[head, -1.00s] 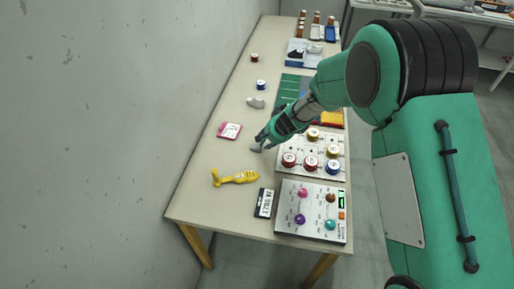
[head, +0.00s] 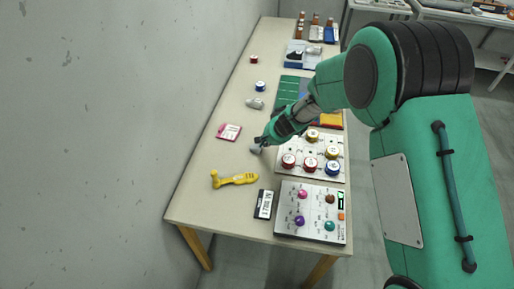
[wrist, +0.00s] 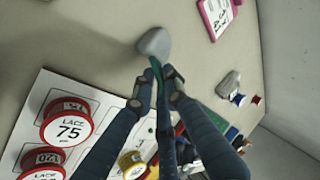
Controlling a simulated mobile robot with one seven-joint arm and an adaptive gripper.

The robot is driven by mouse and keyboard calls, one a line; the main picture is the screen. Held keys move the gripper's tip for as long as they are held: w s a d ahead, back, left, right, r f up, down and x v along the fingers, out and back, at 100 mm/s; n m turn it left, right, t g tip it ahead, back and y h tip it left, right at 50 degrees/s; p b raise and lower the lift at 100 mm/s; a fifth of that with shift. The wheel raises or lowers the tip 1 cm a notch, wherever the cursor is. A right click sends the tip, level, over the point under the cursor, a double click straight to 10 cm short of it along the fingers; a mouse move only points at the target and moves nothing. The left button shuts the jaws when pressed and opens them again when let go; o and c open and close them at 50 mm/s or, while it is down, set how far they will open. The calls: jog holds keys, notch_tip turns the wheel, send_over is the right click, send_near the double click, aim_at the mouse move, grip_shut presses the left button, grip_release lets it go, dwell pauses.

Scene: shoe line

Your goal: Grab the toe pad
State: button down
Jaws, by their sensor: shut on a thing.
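A grey rounded pad (wrist: 154,42), which I take to be the toe pad, sits at the tips of my gripper (wrist: 157,80) in the wrist view. The fingers are close together and shut on its narrow green lower part; the grey end sticks out beyond the tips. In the head view the same pad (head: 256,149) shows at the end of my gripper (head: 262,142), over the bare middle of the table. I cannot tell whether it touches the tabletop. A second grey piece (head: 255,103) lies farther back, and also shows in the wrist view (wrist: 229,84).
A board with red, yellow and blue lace spools (head: 333,150) stands right of my gripper. A pink-framed card (head: 229,132) lies to the left. A yellow tool (head: 234,179), a black-and-white label (head: 264,204) and a knob panel (head: 310,235) lie nearer. The left table strip is mostly clear.

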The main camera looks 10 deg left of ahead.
jog(key=shift+r, duration=0.15)
jog(key=shift+r+p, duration=0.75)
jog(key=shift+r, duration=0.75)
jog(key=shift+s+r, duration=0.1)
jog(key=shift+r, duration=0.15)
jog(key=s+d, duration=0.3)
jog(key=s, duration=0.4)
jog(key=s+d+r+b, duration=0.1)
jog(key=s+d, duration=0.2)
jog(key=s, duration=0.4)
jog(key=shift+s+d+r, duration=0.15)
jog(key=shift+d, duration=0.05)
jog(key=shift+a, duration=0.1)
